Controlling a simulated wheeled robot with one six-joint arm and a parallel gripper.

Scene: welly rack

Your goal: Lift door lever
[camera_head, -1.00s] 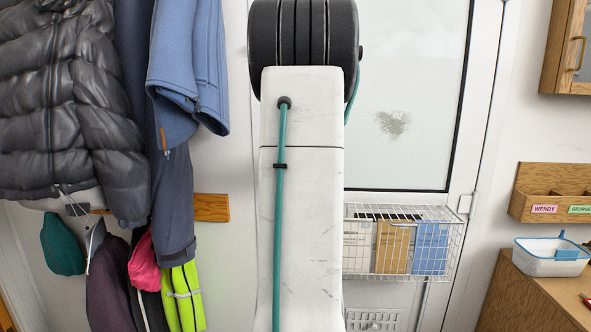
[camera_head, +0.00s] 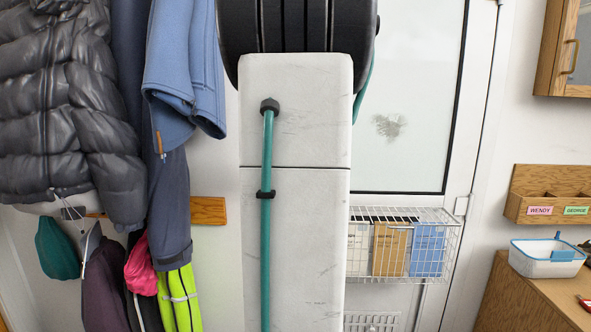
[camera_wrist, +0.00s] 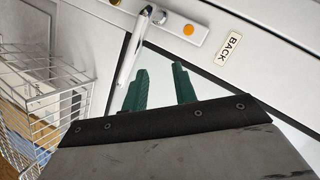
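The door lever (camera_wrist: 133,50) is a silver bar in the wrist view, slanting down from a pale plate (camera_wrist: 183,27) on the door frame. My gripper (camera_wrist: 161,67) shows there as two green fingers set apart, with nothing seen between them. The lever lies to the left of the left finger, its lower end close beside that finger in the picture. I cannot tell whether they touch. In the head view the white door (camera_head: 478,150) with its glass panel is partly behind my arm. The lever and gripper are hidden there.
A wire basket (camera_head: 443,262) holding boxes hangs on the door and shows at the left of the wrist view (camera_wrist: 78,78). Coats (camera_head: 70,100) hang at the left. A wooden cabinet (camera_head: 497,300) with a tub (camera_head: 546,268) stands at the right.

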